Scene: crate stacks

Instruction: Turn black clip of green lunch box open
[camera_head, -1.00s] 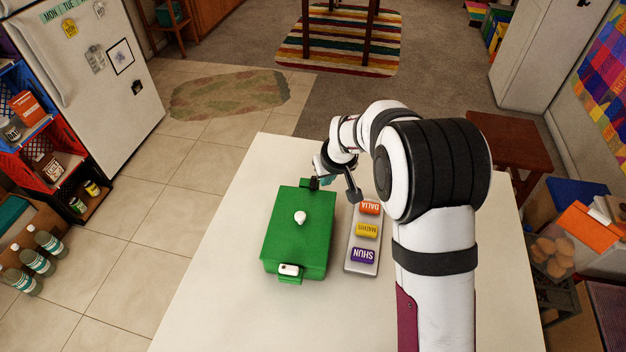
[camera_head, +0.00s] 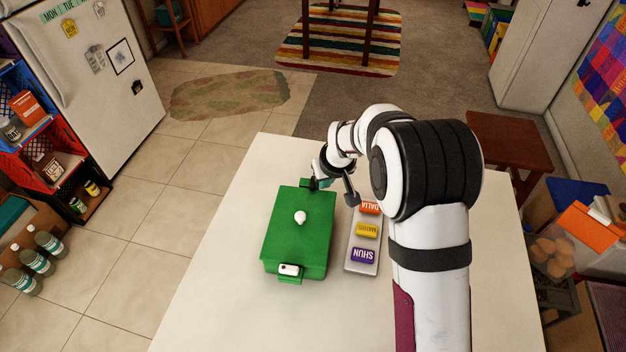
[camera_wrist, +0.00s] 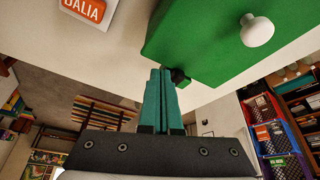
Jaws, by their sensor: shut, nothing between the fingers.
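The green lunch box (camera_head: 298,235) sits closed on the white table, with a white knob (camera_head: 300,217) on its lid. The black clip (camera_head: 313,184) is at its far edge, partly hidden by my gripper. In the wrist view the black clip (camera_wrist: 180,77) sticks out from the edge of the green lunch box (camera_wrist: 205,40). My gripper (camera_wrist: 161,73) has teal fingers pressed together and empty. Their tips are right beside the clip; I cannot tell whether they touch it. In the head view my gripper (camera_head: 326,184) is at the box's far right corner.
A white clip (camera_head: 289,270) is on the near side of the box. A grey rack (camera_head: 354,267) with orange, yellow and purple name labels lies just right of the box. The table (camera_head: 215,285) is clear to the left and in front.

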